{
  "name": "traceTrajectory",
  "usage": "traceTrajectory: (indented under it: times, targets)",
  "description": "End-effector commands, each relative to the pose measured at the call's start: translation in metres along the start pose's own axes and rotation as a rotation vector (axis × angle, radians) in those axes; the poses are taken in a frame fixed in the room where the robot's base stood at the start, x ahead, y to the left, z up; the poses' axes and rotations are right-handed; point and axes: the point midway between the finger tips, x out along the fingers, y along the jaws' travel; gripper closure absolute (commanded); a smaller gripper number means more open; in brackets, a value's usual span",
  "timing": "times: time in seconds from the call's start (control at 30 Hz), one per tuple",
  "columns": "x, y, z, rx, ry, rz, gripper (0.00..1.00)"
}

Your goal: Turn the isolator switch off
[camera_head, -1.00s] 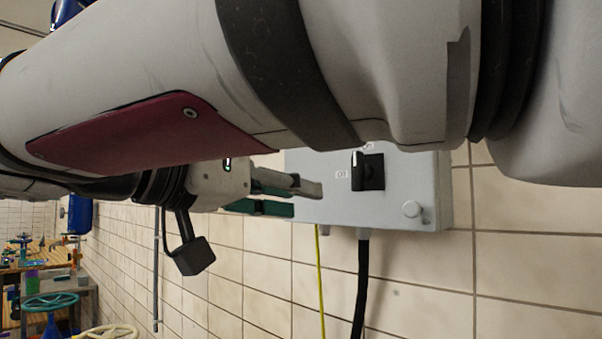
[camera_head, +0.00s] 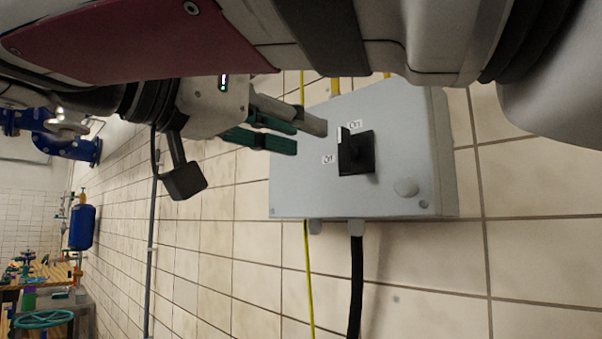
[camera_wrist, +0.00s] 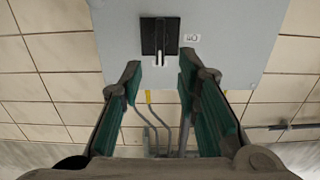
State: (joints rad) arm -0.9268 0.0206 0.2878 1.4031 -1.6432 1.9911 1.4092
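The isolator switch is a black rotary knob (camera_head: 356,153) on a black square plate, on the front of a grey box (camera_head: 300,190). Its handle stands upright in the head view, with a white mark at its upper end near the "On" label (camera_head: 354,124). The "Off" label (camera_head: 328,159) is to its left. My gripper (camera_head: 312,137) is open and empty, left of the knob and apart from it. In the wrist view, the knob (camera_wrist: 160,37) lies ahead, centred beyond the open fingers (camera_wrist: 160,73); its white mark points down, towards them.
The box is fixed to a tiled wall (camera_head: 420,265). A black cable (camera_head: 356,285) and a yellow cable (camera_head: 309,280) run down from it. Blue pipework (camera_head: 75,148) and a workbench (camera_head: 45,272) are far off at the left. My arm covers the top of the head view.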

Motion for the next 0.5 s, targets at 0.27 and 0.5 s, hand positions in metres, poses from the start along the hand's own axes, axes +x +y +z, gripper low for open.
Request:
traceTrajectory:
  times: [0.27,0.5]
  targets:
    - [0.052,0.002,-0.001,0.001,0.0,0.003,0.7]
    - [0.078,0.001,-0.001,0.0,0.0,0.0,0.7]
